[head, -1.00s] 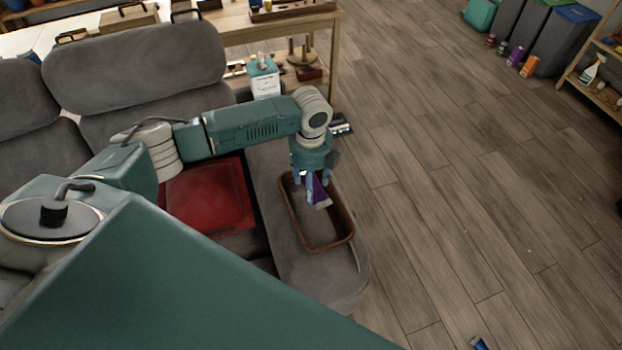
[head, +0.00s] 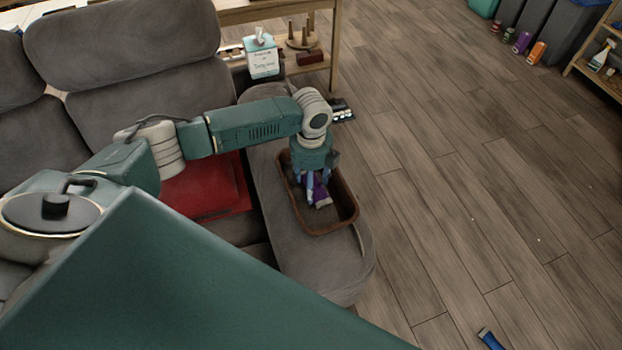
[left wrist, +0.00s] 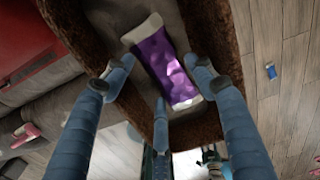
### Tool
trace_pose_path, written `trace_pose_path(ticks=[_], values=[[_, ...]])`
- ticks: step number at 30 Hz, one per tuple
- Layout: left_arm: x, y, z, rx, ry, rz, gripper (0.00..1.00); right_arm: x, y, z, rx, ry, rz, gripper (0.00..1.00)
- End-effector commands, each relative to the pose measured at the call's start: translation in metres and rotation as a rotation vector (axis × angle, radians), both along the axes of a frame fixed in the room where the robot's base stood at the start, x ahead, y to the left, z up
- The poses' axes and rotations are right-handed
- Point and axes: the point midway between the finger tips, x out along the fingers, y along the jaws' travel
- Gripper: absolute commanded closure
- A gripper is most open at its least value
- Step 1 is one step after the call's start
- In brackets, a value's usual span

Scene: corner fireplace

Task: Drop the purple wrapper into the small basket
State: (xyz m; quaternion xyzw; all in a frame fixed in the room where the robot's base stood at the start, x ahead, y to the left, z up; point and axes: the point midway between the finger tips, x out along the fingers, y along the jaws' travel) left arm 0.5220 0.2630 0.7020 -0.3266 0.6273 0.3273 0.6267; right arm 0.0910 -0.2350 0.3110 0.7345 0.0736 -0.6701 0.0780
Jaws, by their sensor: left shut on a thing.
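The purple wrapper (head: 321,195) with pale ends is held at the fingers of my left gripper (head: 313,196). The small brown basket (head: 350,217) stands on the grey sofa's armrest, and the wrapper is over or within its opening. In the left wrist view, the wrapper (left wrist: 168,65) lies between the fingertips of the left gripper (left wrist: 160,78), with the rough brown basket wall (left wrist: 212,30) around it. I cannot tell whether the wrapper touches the basket floor. My right gripper is not in view.
The grey sofa (head: 120,75) has a red cushion (head: 212,190) beside the armrest. A tissue box (head: 263,58) stands behind it. A small blue object (head: 490,339) lies on the wooden floor, which is mostly clear on the right. Bins and cans stand at the back right.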

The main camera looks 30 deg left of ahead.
Motion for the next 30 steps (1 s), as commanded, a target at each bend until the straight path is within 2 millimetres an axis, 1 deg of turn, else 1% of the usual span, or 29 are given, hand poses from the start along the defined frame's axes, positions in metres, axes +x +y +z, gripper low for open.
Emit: trace_pose_path(ticks=[2,9,10,11,12,13,20,23,26,30], values=[[0.000,0.000,-0.003,0.000,0.000,0.000,0.53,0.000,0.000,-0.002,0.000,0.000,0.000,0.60],[0.000,0.000,-0.003,-0.001,-0.001,0.000,0.53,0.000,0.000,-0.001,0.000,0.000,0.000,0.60],[0.000,0.000,-0.003,-0.001,-0.001,0.000,0.38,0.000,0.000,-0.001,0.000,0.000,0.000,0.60],[0.000,0.000,-0.003,-0.001,-0.001,0.000,0.32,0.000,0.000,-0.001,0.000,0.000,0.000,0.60],[0.000,0.000,-0.003,-0.001,-0.001,0.000,0.24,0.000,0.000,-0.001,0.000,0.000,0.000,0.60],[0.000,0.000,-0.003,-0.001,-0.001,0.000,0.22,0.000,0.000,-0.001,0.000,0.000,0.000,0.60],[0.000,0.000,-0.003,-0.001,-0.001,0.000,0.22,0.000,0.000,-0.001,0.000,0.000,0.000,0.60],[0.001,0.000,0.000,-0.001,-0.002,0.000,0.22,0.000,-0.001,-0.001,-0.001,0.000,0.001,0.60],[0.002,0.000,0.011,-0.002,-0.005,0.001,0.22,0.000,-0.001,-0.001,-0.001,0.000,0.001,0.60],[0.002,0.000,0.038,-0.001,-0.005,-0.001,0.22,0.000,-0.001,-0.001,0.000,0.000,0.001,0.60]])
